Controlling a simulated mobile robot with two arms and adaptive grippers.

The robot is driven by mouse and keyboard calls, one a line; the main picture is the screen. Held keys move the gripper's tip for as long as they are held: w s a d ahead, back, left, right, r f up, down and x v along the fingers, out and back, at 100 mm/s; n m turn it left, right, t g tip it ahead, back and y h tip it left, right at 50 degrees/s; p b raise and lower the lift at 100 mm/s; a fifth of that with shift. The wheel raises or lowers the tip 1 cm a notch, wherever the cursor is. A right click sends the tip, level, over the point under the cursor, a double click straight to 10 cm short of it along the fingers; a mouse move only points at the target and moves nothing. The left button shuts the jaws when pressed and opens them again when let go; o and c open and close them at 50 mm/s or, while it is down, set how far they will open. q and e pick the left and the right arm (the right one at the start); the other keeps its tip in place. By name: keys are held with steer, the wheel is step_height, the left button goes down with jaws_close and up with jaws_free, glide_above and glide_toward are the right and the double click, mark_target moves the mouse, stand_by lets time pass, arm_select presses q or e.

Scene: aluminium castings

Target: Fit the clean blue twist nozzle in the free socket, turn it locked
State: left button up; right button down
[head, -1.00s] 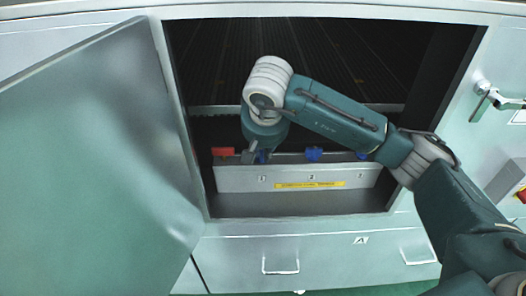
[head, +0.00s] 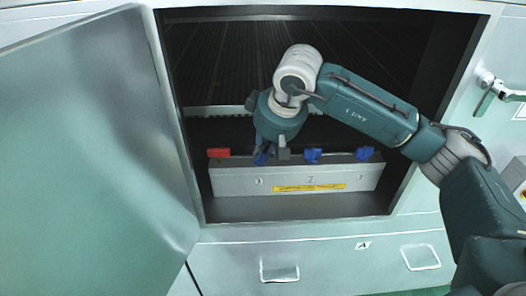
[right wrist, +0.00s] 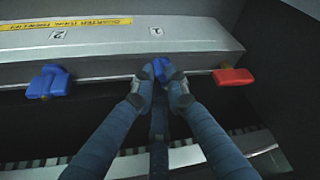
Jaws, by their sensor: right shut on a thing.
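My right gripper (head: 271,155) is shut on a blue twist nozzle (head: 262,158) at the bar's position 1. The right wrist view shows the nozzle (right wrist: 162,69) between the two fingertips (right wrist: 161,90), against the bar's edge. The fingers hide its lower end, so I cannot tell how deep it sits. The grey bar (head: 230,181) carries the numbers 1, 2 and 3. One blue nozzle (head: 312,155) stands at position 2, and another (head: 365,153) at position 3. The position 2 nozzle (right wrist: 48,81) also shows in the right wrist view. My left gripper is out of view.
A red handle (head: 218,153) is at the bar's left end, close beside the gripper; it also shows in the right wrist view (right wrist: 233,76). The bar stands inside an open cabinet, with a dark slatted surface (head: 225,60) behind. The open door (head: 95,150) fills the left side.

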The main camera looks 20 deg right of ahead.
steer(key=c, duration=1.7)
jaws_free()
steer(key=shift+o, duration=0.2)
